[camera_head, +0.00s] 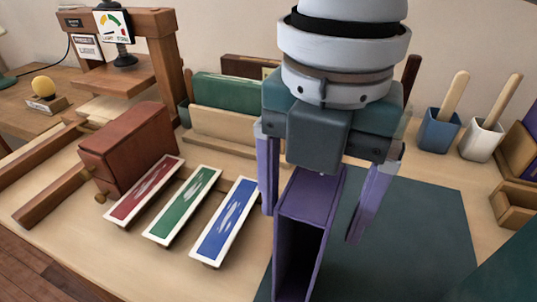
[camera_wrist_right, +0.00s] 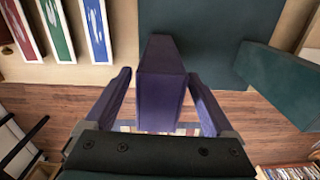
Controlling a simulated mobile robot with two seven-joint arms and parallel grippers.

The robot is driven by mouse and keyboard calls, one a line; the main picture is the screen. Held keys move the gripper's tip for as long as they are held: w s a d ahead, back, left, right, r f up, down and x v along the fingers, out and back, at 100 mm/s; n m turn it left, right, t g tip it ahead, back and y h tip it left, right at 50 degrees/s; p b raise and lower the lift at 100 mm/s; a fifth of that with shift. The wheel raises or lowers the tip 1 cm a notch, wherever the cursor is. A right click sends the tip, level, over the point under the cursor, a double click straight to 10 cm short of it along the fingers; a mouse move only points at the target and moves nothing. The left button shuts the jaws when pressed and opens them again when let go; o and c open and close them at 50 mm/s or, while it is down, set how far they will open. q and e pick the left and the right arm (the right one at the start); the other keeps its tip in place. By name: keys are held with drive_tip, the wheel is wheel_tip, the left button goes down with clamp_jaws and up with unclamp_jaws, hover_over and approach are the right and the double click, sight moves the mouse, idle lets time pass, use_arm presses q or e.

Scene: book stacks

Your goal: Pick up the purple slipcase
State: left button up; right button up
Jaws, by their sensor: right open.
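The purple slipcase (camera_head: 309,197) stands upright near the front edge of the bench, partly on the dark green mat (camera_head: 420,225). Its open, dark side faces me in the head view. My right gripper (camera_head: 315,205) comes down from above with one purple-grey finger on each side of the slipcase. The jaws are open; a clear gap shows between the slipcase and the right-hand finger. In the right wrist view the slipcase (camera_wrist_right: 162,85) lies between the two fingers (camera_wrist_right: 160,88). My left gripper is not in view.
Red, green and blue marbled panels (camera_head: 210,205) lie left of the slipcase. A brown box (camera_head: 127,150) and a wooden press (camera_head: 125,60) stand further left. Blue (camera_head: 439,130) and white (camera_head: 481,138) cups with sticks stand at back right. The mat's right part is clear.

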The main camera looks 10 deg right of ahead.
wheel_tip(320, 180, down, 2)
drive_tip(key=shift+f, duration=0.1)
clamp_jaws()
idle(0.7)
